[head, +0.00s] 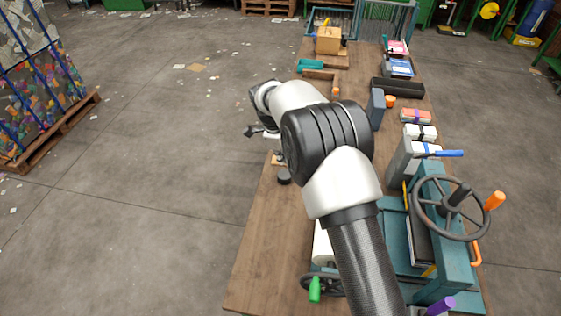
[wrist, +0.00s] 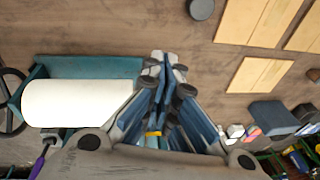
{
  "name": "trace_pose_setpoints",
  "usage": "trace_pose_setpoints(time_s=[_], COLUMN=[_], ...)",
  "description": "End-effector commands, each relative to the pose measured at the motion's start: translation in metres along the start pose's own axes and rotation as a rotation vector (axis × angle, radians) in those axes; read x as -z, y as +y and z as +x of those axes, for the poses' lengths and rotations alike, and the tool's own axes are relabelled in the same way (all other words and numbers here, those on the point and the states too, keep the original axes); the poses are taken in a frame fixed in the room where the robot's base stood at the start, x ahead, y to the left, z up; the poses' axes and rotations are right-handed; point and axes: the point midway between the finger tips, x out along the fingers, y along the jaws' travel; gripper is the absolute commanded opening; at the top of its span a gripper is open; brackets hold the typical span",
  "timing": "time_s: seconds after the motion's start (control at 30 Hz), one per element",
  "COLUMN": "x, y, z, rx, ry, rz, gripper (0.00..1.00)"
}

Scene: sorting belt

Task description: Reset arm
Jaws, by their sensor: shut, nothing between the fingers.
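My gripper (wrist: 165,68) shows in the wrist view with its fingers together and nothing between them. In the head view my white and black arm reaches over the wooden table, and the gripper end is mostly hidden behind the arm at the table's left edge. Below and left of the fingers in the wrist view lies a white roll (wrist: 75,103) in a teal holder (wrist: 95,67). The gripper is apart from it, to its right. The roll also shows partly behind my arm in the head view (head: 321,245).
The wooden table (head: 265,250) carries a teal press with a handwheel (head: 450,210) at right. A dark round knob (head: 284,177) stands near the left edge. A cardboard box (head: 328,40) and a black case (head: 398,87) lie farther back. Open floor (head: 150,190) is at left.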

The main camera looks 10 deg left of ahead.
Motion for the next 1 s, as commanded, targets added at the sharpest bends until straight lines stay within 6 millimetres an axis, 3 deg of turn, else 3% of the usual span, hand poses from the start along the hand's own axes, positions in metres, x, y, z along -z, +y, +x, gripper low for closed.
trace_pose_setpoints(time_s=[0.53, 0.63, 0.77, 0.87, 1.0], x=[0.001, 0.007, 0.035, 0.071, 0.126], y=[-0.001, -0.002, -0.004, 0.0, 0.022], z=[-0.001, -0.009, -0.042, -0.08, -0.128], rx=[-0.001, 0.002, 0.013, 0.031, 0.064], ry=[0.0, -0.005, -0.024, -0.045, -0.069], rz=[-0.001, -0.02, -0.117, -0.247, -0.456], gripper=[0.0, 0.0, 0.0, 0.0, 0.0])
